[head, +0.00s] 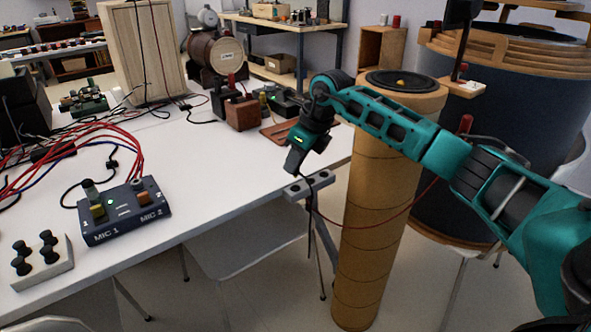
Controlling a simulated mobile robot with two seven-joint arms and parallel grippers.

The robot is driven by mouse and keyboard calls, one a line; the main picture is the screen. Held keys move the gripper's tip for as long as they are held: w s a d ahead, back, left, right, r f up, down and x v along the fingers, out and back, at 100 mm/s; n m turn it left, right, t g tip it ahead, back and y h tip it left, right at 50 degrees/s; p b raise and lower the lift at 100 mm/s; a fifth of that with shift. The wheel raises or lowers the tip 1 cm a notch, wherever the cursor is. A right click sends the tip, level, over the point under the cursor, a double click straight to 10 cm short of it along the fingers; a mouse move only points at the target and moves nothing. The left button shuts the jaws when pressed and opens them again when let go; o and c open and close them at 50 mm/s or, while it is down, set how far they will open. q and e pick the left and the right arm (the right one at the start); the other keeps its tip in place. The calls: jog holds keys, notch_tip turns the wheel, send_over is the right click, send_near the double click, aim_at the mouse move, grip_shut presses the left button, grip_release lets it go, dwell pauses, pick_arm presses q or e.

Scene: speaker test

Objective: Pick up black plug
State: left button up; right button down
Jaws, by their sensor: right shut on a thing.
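My right gripper (296,160) comes in from the right on a teal arm and points down over the table's right edge. It is shut on a small dark thing, apparently the black plug, which its dark fingers mostly hide. A thin black cable (311,215) hangs below the fingertips, past a grey holder (308,184) at the table edge. My left gripper is out of view.
A blue MIC 1 / MIC 2 box (122,212) and a pale block with black knobs (42,262) lie at the left of the white table (225,175). A tan column (375,210) stands just right of the table. The table's middle is clear.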

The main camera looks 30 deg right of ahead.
notch_tip(320, 180, up, 16)
jog(key=p, duration=0.3)
jog(key=shift+f, duration=0.1)
jog(key=shift+f, duration=0.2)
jog(key=shift+s, duration=0.15)
